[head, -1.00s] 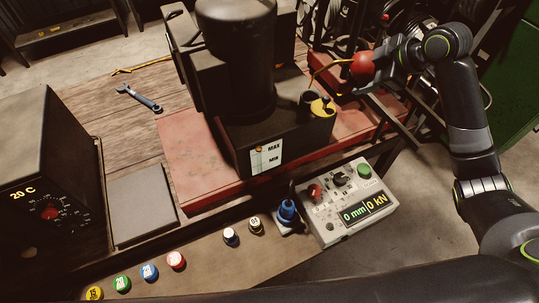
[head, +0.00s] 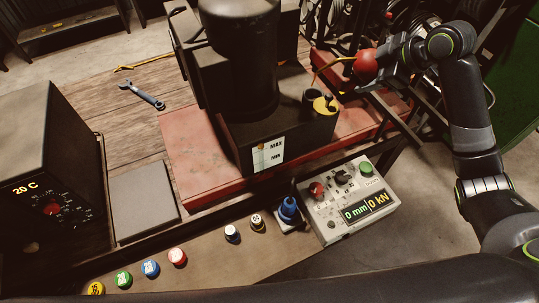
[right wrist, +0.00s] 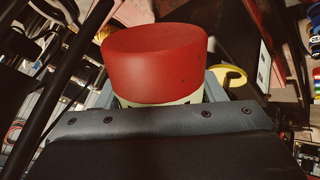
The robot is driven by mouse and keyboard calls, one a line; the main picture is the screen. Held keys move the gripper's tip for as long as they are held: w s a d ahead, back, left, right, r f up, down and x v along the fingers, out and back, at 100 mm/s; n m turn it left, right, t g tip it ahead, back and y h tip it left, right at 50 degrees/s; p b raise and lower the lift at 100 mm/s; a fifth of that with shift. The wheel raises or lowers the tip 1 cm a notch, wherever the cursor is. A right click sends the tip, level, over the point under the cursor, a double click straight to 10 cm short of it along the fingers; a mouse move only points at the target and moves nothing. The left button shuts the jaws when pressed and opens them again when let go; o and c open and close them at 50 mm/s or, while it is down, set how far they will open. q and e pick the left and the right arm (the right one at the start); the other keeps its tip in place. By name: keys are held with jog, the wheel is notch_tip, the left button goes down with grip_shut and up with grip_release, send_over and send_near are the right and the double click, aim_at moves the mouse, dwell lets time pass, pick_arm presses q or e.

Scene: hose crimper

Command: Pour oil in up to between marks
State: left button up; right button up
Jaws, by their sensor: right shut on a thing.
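My right gripper (head: 381,70) is shut on a red oil can (head: 366,67), behind and right of the dark machine tank (head: 300,137). A yellow cap (head: 325,104) is beside the neck. The white level gauge (head: 269,154) on the tank front reads MAX above MIN, with a small amber patch near MAX. In the right wrist view the can (right wrist: 153,62) sits between the fingers. My left gripper is not in view.
A control box (head: 348,200) shows 0 mm and 0 kN. A dark heater box (head: 45,165) reads 20 C. A wrench (head: 142,96) lies on the wooden bench. Several coloured caps line the front edge. A grey plate (head: 144,200) lies at left.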

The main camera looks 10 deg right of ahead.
dwell(0.6)
jog(key=shift+f+y+b, duration=0.4)
jog(key=shift+y+b, duration=0.2)
jog(key=shift+b, duration=0.3)
jog(key=shift+r+m+t+y+b, duration=0.1)
jog(key=shift+m+t+y+b, duration=0.2)
jog(key=shift+y+b, duration=0.25)
jog(key=shift+r, duration=0.15)
jog(key=shift+a+y, duration=0.1)
jog(key=shift+y, duration=0.15)
jog(key=shift+a+r, duration=0.1)
